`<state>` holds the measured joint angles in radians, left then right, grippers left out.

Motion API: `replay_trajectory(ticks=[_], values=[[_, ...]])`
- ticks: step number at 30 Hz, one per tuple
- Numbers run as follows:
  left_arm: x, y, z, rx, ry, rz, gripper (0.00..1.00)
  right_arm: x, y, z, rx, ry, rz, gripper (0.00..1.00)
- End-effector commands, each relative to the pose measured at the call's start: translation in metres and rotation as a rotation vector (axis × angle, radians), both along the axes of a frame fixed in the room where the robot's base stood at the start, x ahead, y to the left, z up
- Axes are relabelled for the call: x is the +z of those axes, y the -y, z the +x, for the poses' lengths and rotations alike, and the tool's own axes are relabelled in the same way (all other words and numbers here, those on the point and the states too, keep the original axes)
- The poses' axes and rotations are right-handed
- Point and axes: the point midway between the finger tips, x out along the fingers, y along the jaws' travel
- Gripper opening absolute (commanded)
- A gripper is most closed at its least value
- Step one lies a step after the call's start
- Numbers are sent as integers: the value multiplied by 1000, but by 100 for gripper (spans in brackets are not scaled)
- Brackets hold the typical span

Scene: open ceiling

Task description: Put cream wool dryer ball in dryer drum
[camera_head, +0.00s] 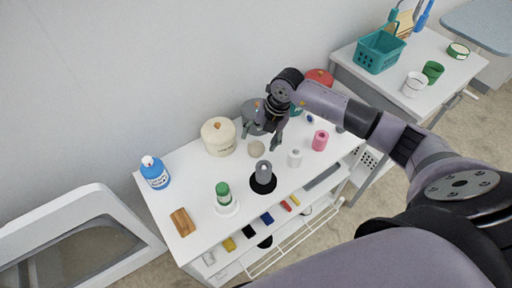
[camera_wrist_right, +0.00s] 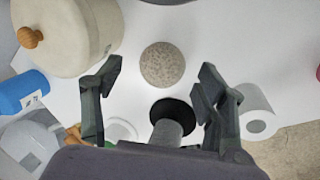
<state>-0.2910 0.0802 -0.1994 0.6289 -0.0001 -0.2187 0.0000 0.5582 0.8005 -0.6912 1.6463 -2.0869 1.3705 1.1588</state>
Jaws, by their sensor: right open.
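The cream wool dryer ball (camera_head: 256,148) rests on the white table, right of a cream lidded canister. In the right wrist view the speckled round ball (camera_wrist_right: 162,65) lies on the white top, seen between the two fingers. My right gripper (camera_head: 270,138) is open and empty, pointing down above the table close to the ball; its fingers (camera_wrist_right: 160,75) show spread apart in the wrist view. A white appliance (camera_head: 95,212) with a dark window stands at the lower left; I cannot tell whether it is the dryer. No drum interior shows. My left gripper is out of view.
Near the ball stand the canister (camera_head: 218,137), a grey cylinder on a black base (camera_head: 263,178), a white roll (camera_head: 294,158) and a pink roll (camera_head: 320,140). A blue bottle (camera_head: 154,172) and a green-topped item (camera_head: 223,193) are further left.

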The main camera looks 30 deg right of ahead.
Motion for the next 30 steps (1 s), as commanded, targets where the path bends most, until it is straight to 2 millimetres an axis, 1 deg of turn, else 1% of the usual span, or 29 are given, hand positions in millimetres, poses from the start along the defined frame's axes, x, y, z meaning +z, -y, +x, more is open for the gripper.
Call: replay_trajectory(ticks=[1,3,7,10,16,30], values=[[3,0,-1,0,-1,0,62,-9,0,0,-1,-6,1,66],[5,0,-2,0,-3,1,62,-19,0,1,-2,-6,0,66],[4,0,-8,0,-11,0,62,-34,-4,4,1,-4,0,66],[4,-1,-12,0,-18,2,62,-38,-5,5,0,-2,-1,66],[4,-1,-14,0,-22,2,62,-38,-5,5,0,-1,0,66],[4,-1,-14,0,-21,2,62,-38,-4,5,0,-1,0,34]])
